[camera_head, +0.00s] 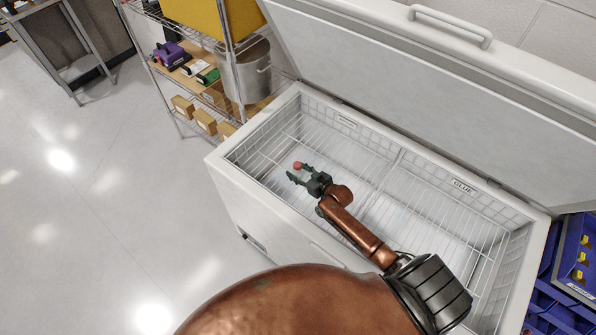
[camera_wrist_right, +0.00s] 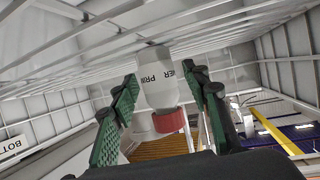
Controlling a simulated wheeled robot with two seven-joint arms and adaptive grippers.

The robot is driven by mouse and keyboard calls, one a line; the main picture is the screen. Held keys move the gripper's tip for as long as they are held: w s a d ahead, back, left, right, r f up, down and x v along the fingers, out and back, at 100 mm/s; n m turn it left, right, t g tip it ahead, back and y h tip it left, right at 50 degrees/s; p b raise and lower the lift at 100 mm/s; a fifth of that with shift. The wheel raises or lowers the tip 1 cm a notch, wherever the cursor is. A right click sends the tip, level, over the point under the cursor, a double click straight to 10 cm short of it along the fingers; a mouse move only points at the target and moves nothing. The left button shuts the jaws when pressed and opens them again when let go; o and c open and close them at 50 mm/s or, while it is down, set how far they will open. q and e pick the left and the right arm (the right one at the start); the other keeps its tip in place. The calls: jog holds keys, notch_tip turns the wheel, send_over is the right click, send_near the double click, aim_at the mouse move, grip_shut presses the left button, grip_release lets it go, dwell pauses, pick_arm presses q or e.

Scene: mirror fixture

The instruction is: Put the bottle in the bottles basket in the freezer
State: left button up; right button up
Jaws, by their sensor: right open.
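The bottle (camera_wrist_right: 157,78) is white with dark lettering and a red cap; it shows in the right wrist view, upside down in the picture, with its base at the wire floor. In the head view its red cap (camera_head: 297,166) shows over the left basket; its white body is hard to make out. My right gripper (camera_head: 299,173) is open, with one finger on each side of the bottle. The left basket (camera_head: 262,160) has a label partly reading "BOT" in the wrist view (camera_wrist_right: 14,146). The freezer (camera_head: 226,185) is open. My left gripper is out of view.
The right basket, labelled "GLUE" (camera_head: 463,186), looks empty. The raised lid (camera_head: 400,75) stands behind. A wire shelf with a metal pot (camera_head: 250,75) is at the left, and blue bins (camera_head: 575,265) are at the right. The floor at the left is clear.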

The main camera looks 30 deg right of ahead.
jog(key=shift+r, duration=0.25)
jog(key=p+v, duration=0.1)
jog(key=v, duration=1.1)
jog(key=shift+p, duration=0.35)
jog(key=shift+f, duration=0.1)
